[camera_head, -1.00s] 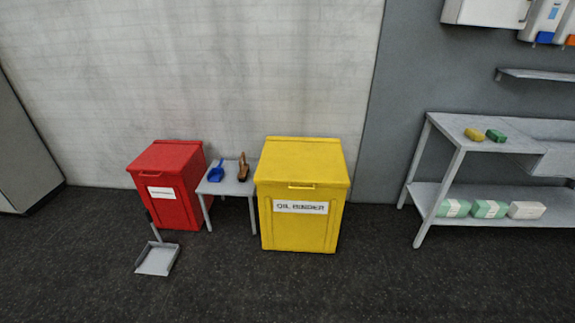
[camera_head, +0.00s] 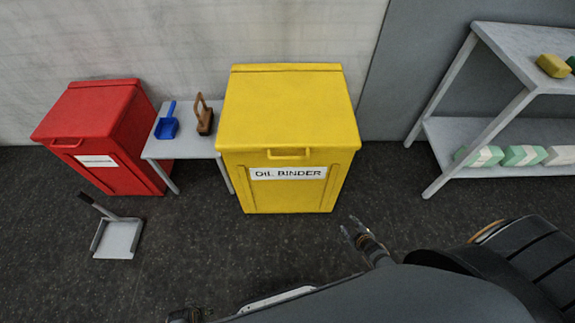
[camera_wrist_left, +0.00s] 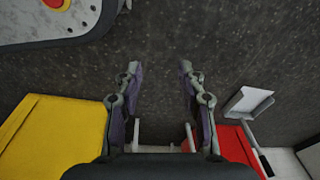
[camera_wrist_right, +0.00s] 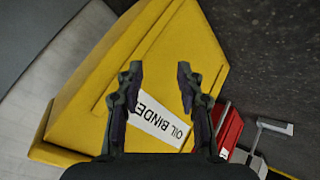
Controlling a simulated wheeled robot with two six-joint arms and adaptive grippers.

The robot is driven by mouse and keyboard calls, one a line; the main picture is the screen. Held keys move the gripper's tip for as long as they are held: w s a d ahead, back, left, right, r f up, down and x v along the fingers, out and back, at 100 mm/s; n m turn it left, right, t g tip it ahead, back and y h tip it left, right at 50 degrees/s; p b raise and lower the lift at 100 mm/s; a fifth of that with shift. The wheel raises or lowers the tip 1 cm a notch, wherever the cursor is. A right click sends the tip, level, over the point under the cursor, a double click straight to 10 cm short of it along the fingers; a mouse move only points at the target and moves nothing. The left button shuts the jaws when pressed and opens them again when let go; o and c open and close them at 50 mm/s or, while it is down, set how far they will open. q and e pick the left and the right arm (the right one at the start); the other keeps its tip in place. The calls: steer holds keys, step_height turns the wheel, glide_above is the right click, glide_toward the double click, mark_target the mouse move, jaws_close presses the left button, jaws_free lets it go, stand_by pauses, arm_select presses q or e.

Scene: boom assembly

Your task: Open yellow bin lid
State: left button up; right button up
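The yellow bin (camera_head: 286,185) stands on the dark floor against the wall. Its lid (camera_head: 285,105) is shut, with a handle (camera_head: 289,153) at the front edge above an "OIL BINDER" label. My right gripper (camera_head: 352,229) is open and empty, in front of the bin to its lower right and apart from it. In the right wrist view the open fingers (camera_wrist_right: 160,85) frame the bin's labelled front (camera_wrist_right: 172,98). My left gripper (camera_wrist_left: 160,85) is open and empty in the left wrist view. The yellow bin (camera_wrist_left: 55,135) shows at the left there.
A red bin (camera_head: 95,135) stands to the left. A small table (camera_head: 180,148) between the bins holds a blue scoop (camera_head: 167,122) and a brown brush (camera_head: 205,115). A grey dustpan (camera_head: 117,238) is on the floor. A shelf rack (camera_head: 440,150) stands at the right.

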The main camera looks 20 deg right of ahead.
steer(key=w+r+n+t+y+b, duration=0.1)
steer(key=w+n+t+b, duration=0.25)
steer(key=w, duration=0.45)
arm_select(q)
steer(key=w+d+f+b, duration=0.1)
steer(key=w+d+b, duration=0.1)
steer(key=w+b, duration=0.35)
arm_select(e)
steer(key=n+t+y+b, duration=0.55)
steer(key=n+y, duration=0.45)
steer(key=n, duration=0.5)
glide_toward(290, 158)
steer(key=shift+m+g, duration=0.25)
steer(key=shift+g, duration=0.15)
steer(key=x, duration=1)
steer(key=shift+w+d, duration=0.15)
steer(key=shift+d, duration=0.05)
arm_select(q)
step_height(290, 158, up, 8)
steer(key=d+h, duration=0.1)
steer(key=d, duration=0.1)
steer(key=shift+w, duration=0.4)
steer(key=shift+d+r, duration=0.1)
arm_select(e)
jaws_close()
